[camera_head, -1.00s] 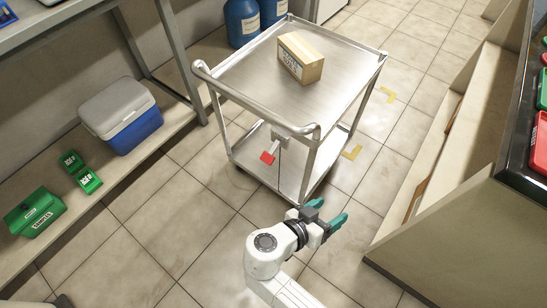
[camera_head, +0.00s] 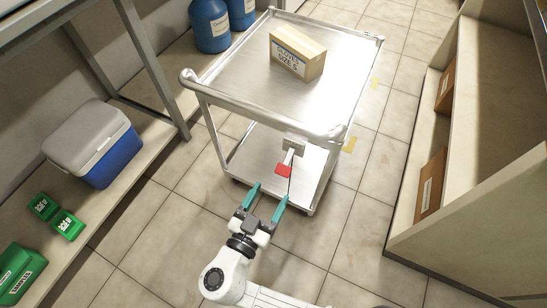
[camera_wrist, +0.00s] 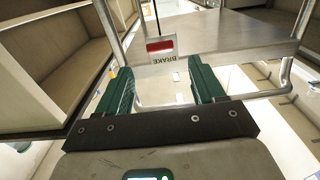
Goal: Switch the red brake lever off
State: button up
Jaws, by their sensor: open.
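The red brake lever (camera_head: 284,170) hangs on a pale arm from a small grey bracket (camera_head: 294,147) under the near edge of the steel cart (camera_head: 236,102). In the wrist view the red lever pad (camera_wrist: 160,45) shows ahead, beside a plate marked BRAKE (camera_wrist: 176,58). My gripper (camera_head: 267,196) is open and empty, its two teal fingers spread and pointing toward the lever. It is in front of and below the lever in the head view, apart from it. In the wrist view the lever lies beyond and between the fingertips (camera_wrist: 164,68).
A cardboard box (camera_head: 297,54) sits on the cart's top. A shelf at left holds a blue and white cooler (camera_head: 95,145), green boxes (camera_head: 55,217) and blue drums (camera_head: 211,25). A wooden shelf unit (camera_head: 470,130) stands right. The floor before the cart is clear.

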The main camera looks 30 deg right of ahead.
aim_at(282, 173)
jog(key=x, duration=1)
jog(key=shift+w+d, duration=0.25)
jog(key=shift+c, duration=0.4)
grip_shut()
